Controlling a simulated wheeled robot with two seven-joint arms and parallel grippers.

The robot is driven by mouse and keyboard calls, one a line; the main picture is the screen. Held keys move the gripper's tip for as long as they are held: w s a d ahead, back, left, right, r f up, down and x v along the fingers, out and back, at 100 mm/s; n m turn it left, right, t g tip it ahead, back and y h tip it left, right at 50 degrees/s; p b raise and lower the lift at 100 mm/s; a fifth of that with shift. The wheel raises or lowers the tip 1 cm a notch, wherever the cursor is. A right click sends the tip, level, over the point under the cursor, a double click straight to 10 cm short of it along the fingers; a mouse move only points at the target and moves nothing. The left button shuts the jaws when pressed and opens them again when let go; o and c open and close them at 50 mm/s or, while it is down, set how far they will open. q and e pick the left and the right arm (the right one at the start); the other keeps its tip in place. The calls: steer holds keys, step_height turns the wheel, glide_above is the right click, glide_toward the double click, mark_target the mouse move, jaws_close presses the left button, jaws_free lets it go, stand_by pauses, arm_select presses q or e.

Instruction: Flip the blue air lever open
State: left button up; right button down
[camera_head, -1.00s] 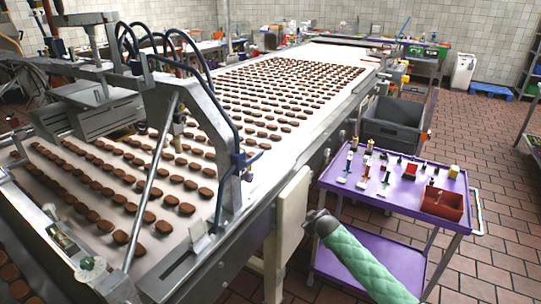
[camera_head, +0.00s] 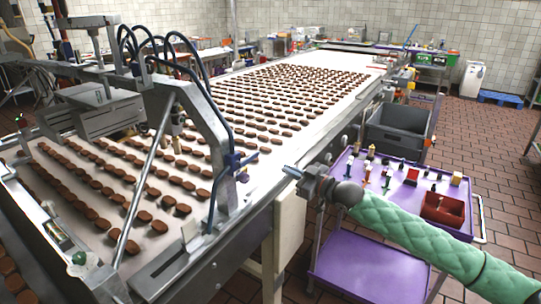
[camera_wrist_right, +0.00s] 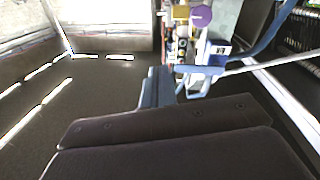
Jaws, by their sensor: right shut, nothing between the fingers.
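The blue air lever (camera_head: 236,160) is a small blue fitting on the side of the grey metal frame over the conveyor, with blue hoses by it. In the right wrist view a blue fitting (camera_wrist_right: 204,69) with a blue arm shows just beyond the fingers. My right gripper (camera_head: 291,172) is shut and empty. It is to the right of the lever in the head view, apart from it, pointing left. Its closed fingertips also show in the wrist view (camera_wrist_right: 158,86). The lever's exact position is too small to tell. My left gripper is out of view.
The long conveyor (camera_head: 190,268) carries rows of brown biscuits. The grey frame (camera_head: 205,125) stands over it. A purple cart (camera_head: 355,262) with small tools and a red bin (camera_head: 442,209) stands at the right, partly behind my arm. A grey crate (camera_head: 396,128) is behind it.

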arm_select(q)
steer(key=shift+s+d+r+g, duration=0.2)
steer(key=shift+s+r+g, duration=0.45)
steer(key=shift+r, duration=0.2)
arm_select(e)
steer(key=s+a+r+m+y, duration=0.1)
steer(key=s+r+y, duration=0.3)
steer(key=r, duration=0.2)
steer(key=shift+s+r, duration=0.15)
steer(key=shift+a, duration=0.1)
step_height(320, 180, up, 4)
steer(key=p, duration=0.5)
glide_above(248, 159)
steer(key=w+d, duration=0.2)
steer(key=d, duration=0.2)
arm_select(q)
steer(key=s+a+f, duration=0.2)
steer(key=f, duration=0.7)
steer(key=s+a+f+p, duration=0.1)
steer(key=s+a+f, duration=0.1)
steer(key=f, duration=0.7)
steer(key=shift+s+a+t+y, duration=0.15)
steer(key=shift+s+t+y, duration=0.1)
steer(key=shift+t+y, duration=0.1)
arm_select(e)
steer(key=shift+s+a+f, duration=0.1)
steer(key=shift+s+f, duration=0.05)
steer(key=shift+f, duration=1.05)
steer(key=shift+s+f, duration=0.1)
steer(key=shift+f, duration=1.1)
